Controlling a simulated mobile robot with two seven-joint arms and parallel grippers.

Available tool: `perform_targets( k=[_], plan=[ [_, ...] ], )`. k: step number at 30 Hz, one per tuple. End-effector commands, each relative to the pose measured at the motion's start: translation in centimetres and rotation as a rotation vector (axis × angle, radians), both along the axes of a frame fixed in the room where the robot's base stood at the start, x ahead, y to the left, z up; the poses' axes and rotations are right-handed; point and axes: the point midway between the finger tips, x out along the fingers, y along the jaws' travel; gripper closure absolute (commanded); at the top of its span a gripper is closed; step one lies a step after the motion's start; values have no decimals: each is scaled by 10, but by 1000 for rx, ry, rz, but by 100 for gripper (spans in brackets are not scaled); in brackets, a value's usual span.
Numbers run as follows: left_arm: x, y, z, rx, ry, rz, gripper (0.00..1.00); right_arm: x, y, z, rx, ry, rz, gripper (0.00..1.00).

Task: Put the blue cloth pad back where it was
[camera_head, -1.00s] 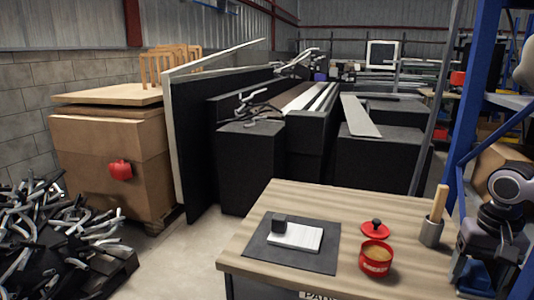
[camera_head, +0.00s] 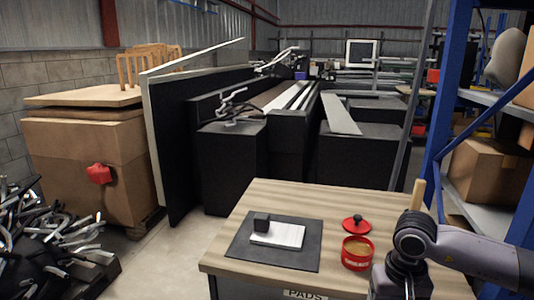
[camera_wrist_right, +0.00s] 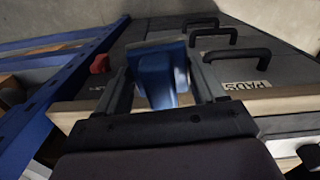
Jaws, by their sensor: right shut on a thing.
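The blue cloth pad (camera_wrist_right: 157,82) is between the two fingers of my right gripper (camera_wrist_right: 162,72) in the right wrist view, and the jaws are shut on it. In the head view my right arm reaches in from the right, with its dark wrist (camera_head: 402,272) at the table's front right edge; the fingers and pad are hidden there. A front with several black handles and a PADS label (camera_wrist_right: 246,85) is beyond the pad in the wrist view. The PADS label (camera_head: 305,294) also shows under the tabletop in the head view. My left gripper is not in view.
On the wooden table (camera_head: 330,205) are a dark mat (camera_head: 240,250) with a white pad (camera_head: 277,235) and black block (camera_head: 261,222), a red tin (camera_head: 357,253) and its red lid (camera_head: 353,224). A blue shelf post (camera_head: 452,110) stands at right.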

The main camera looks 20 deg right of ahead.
Motion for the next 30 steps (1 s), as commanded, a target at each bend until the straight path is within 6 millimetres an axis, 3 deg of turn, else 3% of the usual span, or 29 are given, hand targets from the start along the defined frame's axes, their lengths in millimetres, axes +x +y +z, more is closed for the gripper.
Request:
perform_targets(
  k=[1,6,15,18,24,30],
  plan=[
    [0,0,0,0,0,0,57,7,18,2,5,-8,45,55],
    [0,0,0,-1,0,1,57,24,69,10,2,-8,197,55],
    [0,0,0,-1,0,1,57,43,137,35,-2,-5,436,55],
    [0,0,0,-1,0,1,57,47,152,43,-2,-4,494,55],
    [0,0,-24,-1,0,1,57,46,150,17,0,1,489,55],
    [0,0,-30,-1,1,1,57,46,149,12,-1,0,488,55]
  ],
)
